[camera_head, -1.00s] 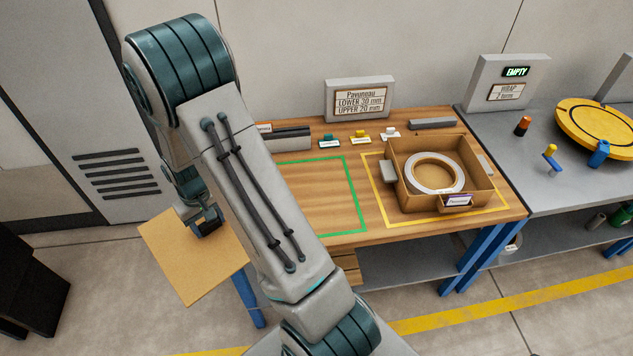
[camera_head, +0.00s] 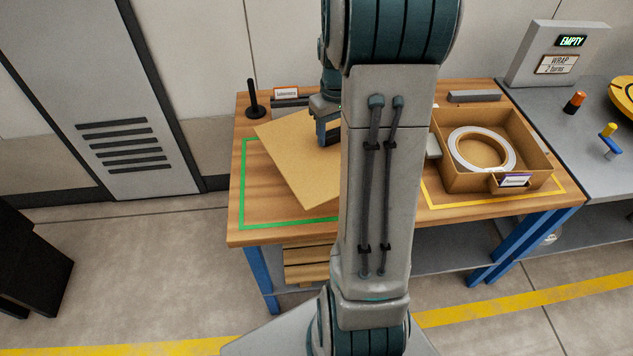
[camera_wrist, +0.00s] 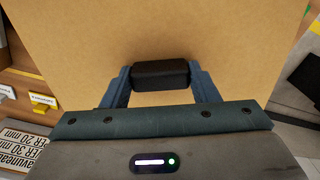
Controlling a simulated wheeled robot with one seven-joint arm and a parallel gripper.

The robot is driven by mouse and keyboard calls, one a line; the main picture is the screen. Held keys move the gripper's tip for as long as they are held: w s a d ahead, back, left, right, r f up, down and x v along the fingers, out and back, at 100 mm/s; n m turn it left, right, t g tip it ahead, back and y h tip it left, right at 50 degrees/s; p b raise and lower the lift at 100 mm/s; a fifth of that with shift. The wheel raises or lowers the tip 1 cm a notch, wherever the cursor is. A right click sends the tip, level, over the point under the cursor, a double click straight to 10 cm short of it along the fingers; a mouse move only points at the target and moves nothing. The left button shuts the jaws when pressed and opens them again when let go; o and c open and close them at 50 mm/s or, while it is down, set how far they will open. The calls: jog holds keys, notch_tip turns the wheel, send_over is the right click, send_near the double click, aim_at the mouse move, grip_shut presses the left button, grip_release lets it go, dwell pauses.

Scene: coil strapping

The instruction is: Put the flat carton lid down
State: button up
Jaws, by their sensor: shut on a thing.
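The flat carton lid (camera_head: 298,165) is a plain tan square sheet. In the head view it is over the left part of the wooden table, above the green outlined area (camera_head: 243,190), turned at an angle to it. I cannot tell whether it touches the tabletop. My gripper (camera_head: 328,130) is shut on the lid near its right side, partly hidden behind my arm. In the wrist view the lid (camera_wrist: 160,28) fills most of the picture beyond my gripper (camera_wrist: 160,75), whose fingers close on a dark block-like grip.
An open carton (camera_head: 465,185) with a white-rimmed coil (camera_head: 482,150) inside stands in the yellow outline at the right. A black post (camera_head: 253,100) stands at the table's back left corner. A grey bench (camera_head: 590,150) adjoins on the right.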

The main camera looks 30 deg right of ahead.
aim_at(295, 157)
jog(key=shift+s+d, duration=0.3)
jog(key=shift+d, duration=0.05)
jog(key=a+f, duration=0.2)
jog(key=a, duration=0.1)
jog(key=a+f, duration=0.2)
jog(key=a, duration=0.2)
jog(key=a+f, duration=0.2)
jog(key=a, duration=0.2)
jog(key=shift+w+a+f, duration=0.15)
jog(key=shift+w+f, duration=0.1)
jog(key=shift+a+f, duration=0.1)
jog(key=shift+f, duration=1.95)
jog(key=shift+f+b, duration=0.25)
jog(key=shift+b, duration=0.15)
jog(key=o, duration=1)
jog(key=shift+r, duration=0.1)
